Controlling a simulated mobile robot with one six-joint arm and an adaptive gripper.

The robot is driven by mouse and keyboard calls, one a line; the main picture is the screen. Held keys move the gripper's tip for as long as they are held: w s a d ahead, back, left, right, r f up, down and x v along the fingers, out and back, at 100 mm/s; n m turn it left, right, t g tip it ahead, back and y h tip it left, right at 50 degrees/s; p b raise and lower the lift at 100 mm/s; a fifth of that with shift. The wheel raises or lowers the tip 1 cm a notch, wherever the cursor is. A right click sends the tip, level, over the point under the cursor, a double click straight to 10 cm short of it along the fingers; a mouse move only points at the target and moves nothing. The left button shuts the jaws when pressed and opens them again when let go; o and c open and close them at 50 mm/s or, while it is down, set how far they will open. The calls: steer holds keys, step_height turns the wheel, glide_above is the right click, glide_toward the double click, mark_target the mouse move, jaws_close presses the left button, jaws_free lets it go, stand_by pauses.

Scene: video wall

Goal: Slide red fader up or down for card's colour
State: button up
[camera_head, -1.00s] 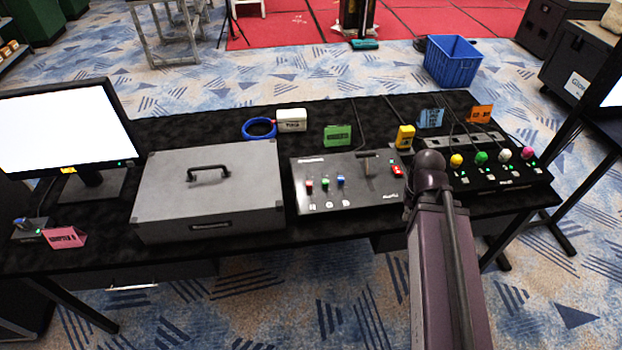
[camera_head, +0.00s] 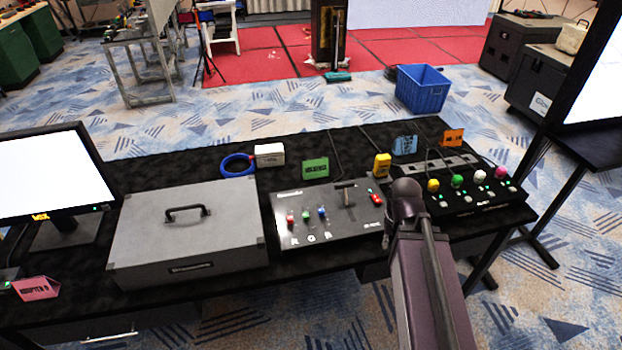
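A green card (camera_head: 315,168) with dark lettering stands behind the panel. Other cards are pink (camera_head: 37,288) at the far left, blue (camera_head: 405,146) and orange (camera_head: 453,137) at the back right. Which card the task means, I cannot tell.
A grey case (camera_head: 188,238) lies left of the panel, beside a monitor (camera_head: 45,175). A T-shaped lever (camera_head: 346,194) stands on the panel. A box with coloured knobs (camera_head: 480,200), a yellow object (camera_head: 382,165), a white box (camera_head: 269,155) and a blue ring (camera_head: 237,164) are nearby.

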steer(key=o, duration=0.3)
steer(key=shift+w+a, duration=0.2)
steer(key=shift+w, duration=0.05)
steer(key=shift+o, duration=0.6)
steer(key=w+a+r+n+p, duration=0.1)
steer(key=w+a+n, duration=0.5)
steer(key=a, duration=0.1)
steer(key=shift+w+r, duration=0.15)
step_height(320, 180, up, 2)
steer(key=n+p, duration=0.3)
steer(key=n, duration=1.3)
glide_above(290, 217)
steer(key=shift+r, duration=0.15)
steer(key=shift+b, duration=0.3)
step_height(290, 217, down, 14)
steer(key=b, duration=1.3)
steer(key=shift+r+b, duration=0.1)
steer(key=shift+b, duration=0.2)
